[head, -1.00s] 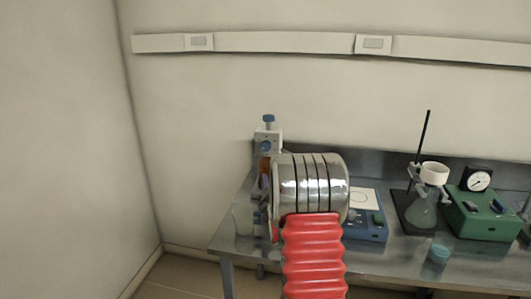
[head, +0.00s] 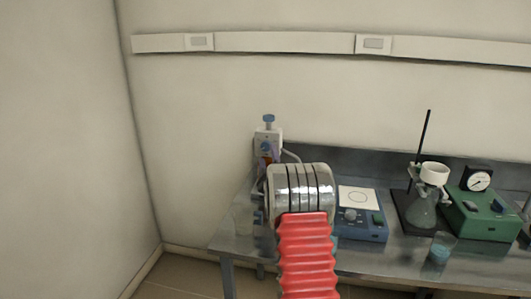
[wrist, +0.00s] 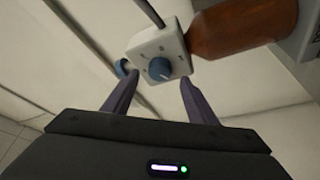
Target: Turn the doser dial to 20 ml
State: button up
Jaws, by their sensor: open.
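The doser (head: 267,141) stands at the left end of the bench in the head view, a white block with a blue knob on top. Its blue dial (wrist: 159,68) shows on the white face in the wrist view, with small marks around it too small to read. A brown bottle (wrist: 238,27) is below the doser block. My gripper (wrist: 150,88) is open, its two fingers apart on either side of the dial, which appears between and just beyond the tips. I cannot tell whether they touch it. In the head view my arm hides most of the bottle.
A blue stirrer plate (head: 362,226) stands right of my arm. The wall (head: 200,120) is close behind the bench.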

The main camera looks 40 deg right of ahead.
aim_at(266, 148)
jog(key=shift+x, duration=2.1)
jog(key=shift+c, duration=0.7)
jog(key=c, duration=0.9)
jog(key=shift+a, duration=0.2)
jog(key=shift+c, duration=0.2)
jog(key=shift+d, duration=0.15)
